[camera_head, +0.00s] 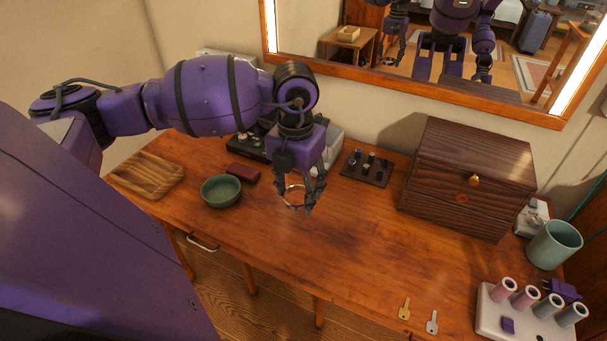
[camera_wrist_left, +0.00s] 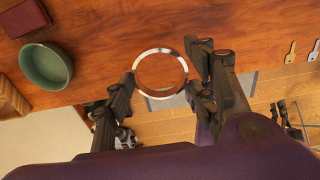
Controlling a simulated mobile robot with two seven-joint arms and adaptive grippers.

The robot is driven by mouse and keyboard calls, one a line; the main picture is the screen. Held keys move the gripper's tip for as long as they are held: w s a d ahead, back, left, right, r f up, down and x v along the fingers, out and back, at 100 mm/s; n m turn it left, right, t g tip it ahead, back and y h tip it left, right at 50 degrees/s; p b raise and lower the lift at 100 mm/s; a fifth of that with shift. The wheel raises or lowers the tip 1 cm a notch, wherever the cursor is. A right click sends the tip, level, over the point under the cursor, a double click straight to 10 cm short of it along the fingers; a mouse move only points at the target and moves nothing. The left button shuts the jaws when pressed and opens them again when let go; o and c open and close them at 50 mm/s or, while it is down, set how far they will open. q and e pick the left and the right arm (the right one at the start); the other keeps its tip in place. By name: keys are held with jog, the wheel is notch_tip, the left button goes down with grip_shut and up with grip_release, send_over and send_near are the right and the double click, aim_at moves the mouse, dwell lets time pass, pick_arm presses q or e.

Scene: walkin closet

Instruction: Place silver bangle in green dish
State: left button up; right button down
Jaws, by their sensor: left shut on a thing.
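The silver bangle (camera_head: 287,203) is a thin shiny ring held in my left gripper (camera_head: 307,200) above the wooden table. In the left wrist view the bangle (camera_wrist_left: 156,50) sits between the two fingers of the gripper (camera_wrist_left: 161,68), which are shut on its outer sides. The green dish (camera_head: 221,192) is a small round bowl on the table, left of the gripper and apart from it. It looks empty. It also shows in the left wrist view (camera_wrist_left: 46,66) at the upper left. My right gripper shows only in the mirror reflection.
A dark red box (camera_head: 243,173) lies just behind the dish, and a wooden tray (camera_head: 148,175) is to its left. A ring stand (camera_head: 367,168) and a brown chest (camera_head: 467,180) stand to the right. Two keys (camera_head: 404,308) lie near the front edge. The table's middle is clear.

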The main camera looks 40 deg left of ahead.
pick_arm(q)
jog(key=shift+s, duration=0.15)
pick_arm(e)
jog(key=shift+w+r, duration=0.15)
dwell(0.4)
